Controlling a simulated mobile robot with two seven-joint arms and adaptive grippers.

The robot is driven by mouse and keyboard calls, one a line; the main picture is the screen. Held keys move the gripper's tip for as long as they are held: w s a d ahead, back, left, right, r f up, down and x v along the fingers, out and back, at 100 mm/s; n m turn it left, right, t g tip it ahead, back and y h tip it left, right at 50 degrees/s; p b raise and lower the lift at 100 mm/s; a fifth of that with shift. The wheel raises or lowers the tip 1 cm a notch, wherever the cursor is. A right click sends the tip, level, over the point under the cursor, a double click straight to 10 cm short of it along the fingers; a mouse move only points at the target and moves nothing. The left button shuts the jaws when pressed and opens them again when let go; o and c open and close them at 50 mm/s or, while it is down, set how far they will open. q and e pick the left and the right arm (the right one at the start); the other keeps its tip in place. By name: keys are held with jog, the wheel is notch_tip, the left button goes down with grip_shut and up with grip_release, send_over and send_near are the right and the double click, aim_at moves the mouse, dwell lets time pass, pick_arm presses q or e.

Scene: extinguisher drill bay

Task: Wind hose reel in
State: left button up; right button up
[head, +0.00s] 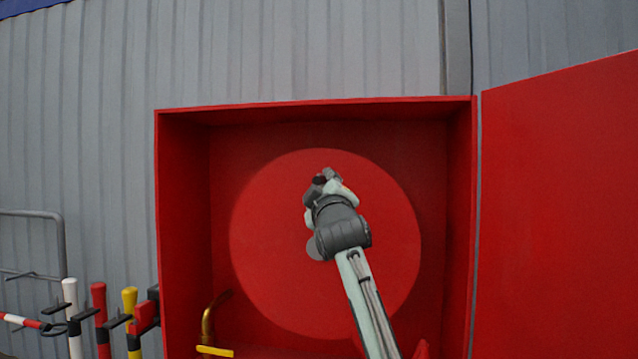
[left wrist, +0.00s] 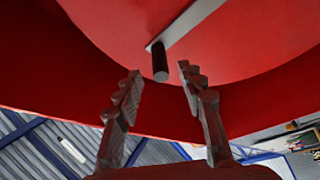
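The hose reel (head: 270,235) is a large red disc inside an open red cabinet (head: 183,215). A grey hub (head: 314,249) shows partly behind my left arm. My left gripper (head: 328,177) is in front of the upper middle of the disc. In the left wrist view its two fingers (left wrist: 160,78) are apart, with nothing held. A dark crank handle (left wrist: 159,62) on a pale crank arm (left wrist: 190,20) stands out from the red disc, just beyond and between the fingertips. In the head view the handle is hidden or too small to tell. My right gripper is out of view.
The cabinet door (head: 560,210) stands open at the right. A brass nozzle (head: 208,325) with a yellow part (head: 214,351) is at the cabinet's lower left. Red, white and yellow posts (head: 100,310) and a grey rail (head: 62,245) stand outside, left.

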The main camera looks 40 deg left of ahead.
pick_arm(q)
jog(key=v, duration=0.7)
jog(key=shift+s, duration=0.1)
jog(key=shift+d, duration=0.15)
